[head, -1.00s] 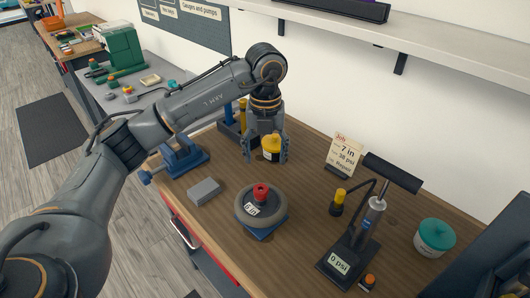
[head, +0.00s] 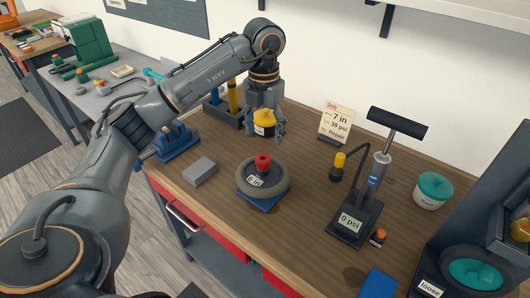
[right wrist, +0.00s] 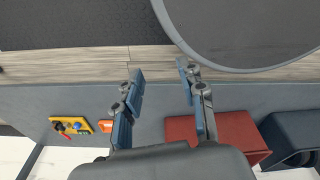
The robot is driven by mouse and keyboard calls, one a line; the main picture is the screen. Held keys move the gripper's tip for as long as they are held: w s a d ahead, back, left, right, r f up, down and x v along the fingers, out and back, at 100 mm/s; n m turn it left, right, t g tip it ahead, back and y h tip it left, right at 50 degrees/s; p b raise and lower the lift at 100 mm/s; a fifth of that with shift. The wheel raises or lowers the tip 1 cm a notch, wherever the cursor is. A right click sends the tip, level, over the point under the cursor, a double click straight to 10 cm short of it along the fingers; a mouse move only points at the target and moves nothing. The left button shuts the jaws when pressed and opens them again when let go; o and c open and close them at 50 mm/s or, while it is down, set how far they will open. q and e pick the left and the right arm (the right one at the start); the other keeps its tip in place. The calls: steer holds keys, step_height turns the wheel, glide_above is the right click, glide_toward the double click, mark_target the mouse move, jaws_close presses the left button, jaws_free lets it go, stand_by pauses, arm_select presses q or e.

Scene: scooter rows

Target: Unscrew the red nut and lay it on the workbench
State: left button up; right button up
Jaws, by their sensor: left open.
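The red nut (head: 263,161) sits upright at the centre of a small grey wheel (head: 277,189). The wheel lies flat on a blue base on the wooden workbench (head: 310,190). My left gripper (head: 265,137) points down with its fingers apart. In the head view it shows just above and behind the nut, not touching it. A yellow pot (head: 264,118) is partly hidden behind its fingers. My right gripper (right wrist: 160,72) shows in the right wrist view, open, with nothing between its fingers; the nut is not in that view.
A grey block (head: 200,171) lies left of the wheel. A pump with a 0 psi display (head: 350,221) stands to the right, by a teal-lidded tub (head: 433,190). A job card (head: 336,122) stands behind. Bare bench lies between wheel and pump.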

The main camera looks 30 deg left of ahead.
mark_target(263, 160)
arm_select(q)
steer(key=f+p, duration=0.1)
steer(key=f, duration=0.6)
steer(key=shift+s+p, duration=0.2)
steer(key=shift+p, duration=0.15)
steer(key=shift+f, duration=0.5)
steer(key=shift+a+f, duration=0.1)
steer(key=c, duration=1.2)
steer(key=n+p, duration=0.1)
steer(key=n, duration=0.2)
steer(key=n+p, duration=0.2)
steer(key=n, duration=0.5)
steer(key=n+p, duration=0.1)
steer(key=n, duration=0.4)
steer(key=shift+n+p, duration=0.3)
steer(key=n+p, duration=0.1)
steer(key=n, duration=0.3)
steer(key=shift+p, duration=0.3)
steer(key=shift+n, duration=1.1)
arm_select(e)
step_height(263, 160, up, 8)
steer(key=s, duration=0.2)
steer(key=shift+s+a, duration=0.35)
